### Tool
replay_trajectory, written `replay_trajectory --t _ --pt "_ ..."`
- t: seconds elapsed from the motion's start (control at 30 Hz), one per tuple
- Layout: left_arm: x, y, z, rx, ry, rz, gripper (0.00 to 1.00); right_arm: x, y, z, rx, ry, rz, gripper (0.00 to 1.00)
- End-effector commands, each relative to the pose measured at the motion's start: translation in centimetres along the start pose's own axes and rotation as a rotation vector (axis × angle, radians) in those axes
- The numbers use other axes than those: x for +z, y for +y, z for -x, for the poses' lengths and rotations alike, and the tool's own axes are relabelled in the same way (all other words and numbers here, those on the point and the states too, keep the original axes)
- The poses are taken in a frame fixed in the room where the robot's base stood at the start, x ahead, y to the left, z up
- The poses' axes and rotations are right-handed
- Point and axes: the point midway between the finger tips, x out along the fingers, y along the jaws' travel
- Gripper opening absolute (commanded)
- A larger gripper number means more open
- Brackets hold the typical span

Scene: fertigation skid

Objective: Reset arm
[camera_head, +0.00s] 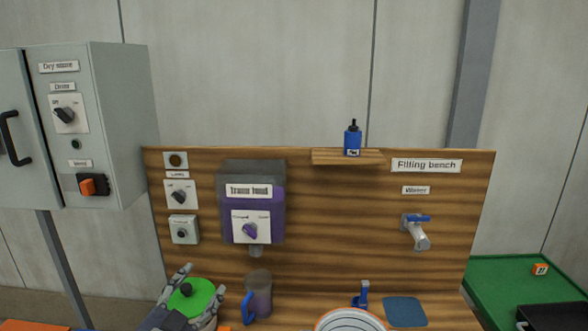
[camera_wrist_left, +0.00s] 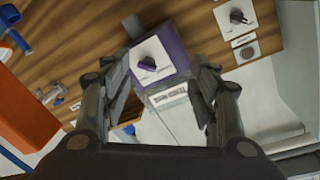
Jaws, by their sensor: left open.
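My left gripper (camera_head: 198,287) is low at the left of the bench in the head view, overlapping a green round lid with a dark knob (camera_head: 205,292). In the left wrist view the gripper (camera_wrist_left: 163,75) has its two fingers well apart, with nothing held between them. Beyond the fingers, the purple and grey dosing box with a knob (camera_wrist_left: 150,64) shows upside down, apart from the fingers. The same box (camera_head: 264,200) is on the wooden panel in the head view. My right gripper is not in view.
A dark cup with a blue handle (camera_head: 259,292) stands right of the gripper. A white round vessel (camera_head: 348,322), blue pad (camera_head: 405,311) and wall tap (camera_head: 417,232) are further right. A blue bottle (camera_head: 352,140) stands on a shelf (camera_head: 330,157). A grey cabinet (camera_head: 120,120) hangs left.

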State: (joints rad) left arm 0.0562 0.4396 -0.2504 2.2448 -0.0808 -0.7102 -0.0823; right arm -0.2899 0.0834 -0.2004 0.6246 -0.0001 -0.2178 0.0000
Motion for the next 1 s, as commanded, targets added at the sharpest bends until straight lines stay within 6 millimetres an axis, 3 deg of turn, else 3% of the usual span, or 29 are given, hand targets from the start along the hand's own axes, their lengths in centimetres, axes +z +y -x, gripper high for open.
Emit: replay_trajectory --t 0.17,0.23,0.4,0.6,0.8,1.0 --pt "5.8 3.8 3.0 0.063 -0.210 0.108 0.55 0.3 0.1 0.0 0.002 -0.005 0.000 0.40" --pt "8.8 5.8 5.0 0.096 -0.325 0.163 0.55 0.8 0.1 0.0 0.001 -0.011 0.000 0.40" --pt "15.7 11.3 12.7 0.189 -0.651 0.304 0.55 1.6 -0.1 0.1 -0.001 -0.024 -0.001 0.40" --pt "19.9 15.8 21.5 0.274 -0.955 0.417 0.55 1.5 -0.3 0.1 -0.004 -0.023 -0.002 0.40" --pt "21.7 18.8 29.0 0.339 -1.192 0.495 0.55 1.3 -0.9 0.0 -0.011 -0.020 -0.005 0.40" --pt "26.6 21.9 26.8 0.346 -1.197 0.483 0.55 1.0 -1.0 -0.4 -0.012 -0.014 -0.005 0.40"
